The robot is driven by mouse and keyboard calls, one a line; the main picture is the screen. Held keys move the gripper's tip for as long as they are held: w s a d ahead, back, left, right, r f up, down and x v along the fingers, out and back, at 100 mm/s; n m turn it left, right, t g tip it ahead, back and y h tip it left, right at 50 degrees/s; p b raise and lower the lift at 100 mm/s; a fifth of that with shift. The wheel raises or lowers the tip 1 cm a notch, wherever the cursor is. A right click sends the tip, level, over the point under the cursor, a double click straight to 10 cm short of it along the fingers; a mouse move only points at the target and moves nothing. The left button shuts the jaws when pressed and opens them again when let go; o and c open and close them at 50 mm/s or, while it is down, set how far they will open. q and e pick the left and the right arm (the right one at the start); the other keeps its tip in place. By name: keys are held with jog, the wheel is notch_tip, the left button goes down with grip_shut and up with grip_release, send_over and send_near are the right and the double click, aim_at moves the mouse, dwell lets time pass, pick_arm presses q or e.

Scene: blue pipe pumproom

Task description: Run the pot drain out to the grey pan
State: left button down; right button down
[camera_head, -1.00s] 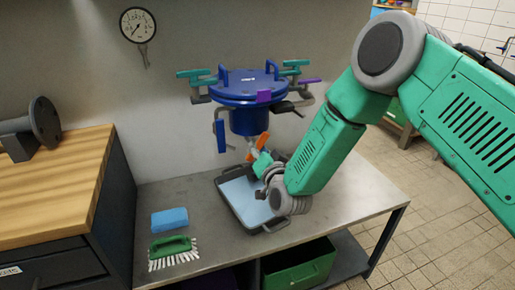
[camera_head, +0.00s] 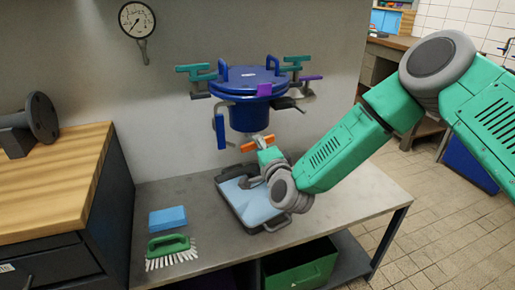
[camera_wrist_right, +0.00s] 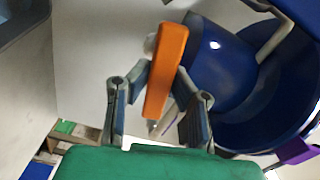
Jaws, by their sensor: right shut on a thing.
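The blue lidded pot (camera_head: 250,115) is mounted at the wall above the bench. Its drain valve has an orange lever (camera_head: 250,147), which lies nearly level below the pot. My right gripper (camera_head: 268,157) is shut on this lever; in the right wrist view the orange lever (camera_wrist_right: 167,70) stands between the two fingers (camera_wrist_right: 157,105). The grey pan (camera_head: 236,218) sits on the bench below the valve, partly hidden by my right wrist. Its inside shows light blue; I cannot tell how full it is. No stream is clearly visible. My left gripper is not in view.
A blue sponge (camera_head: 168,218) and a green brush (camera_head: 170,247) lie on the bench (camera_head: 330,197) left of the pan. A gauge (camera_head: 137,20) hangs on the wall. A wooden-topped cabinet (camera_head: 60,180) stands at left. A green bin (camera_head: 298,268) is under the bench.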

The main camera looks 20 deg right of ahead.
jog(key=shift+s+f+m+b, duration=0.15)
jog(key=shift+m+b, duration=0.1)
jog(key=shift+m, duration=0.35)
jog(key=shift+f+m+b, duration=0.15)
jog(key=shift+m+b, duration=0.05)
jog(key=shift+m, duration=0.4)
jog(key=c, duration=1.4)
grip_release()
jog(key=shift+d, duration=0.1)
jog(key=shift+r, duration=0.1)
jog(key=s, duration=1.2)
jog(key=shift+d, duration=0.25)
jog(key=shift+w, duration=0.1)
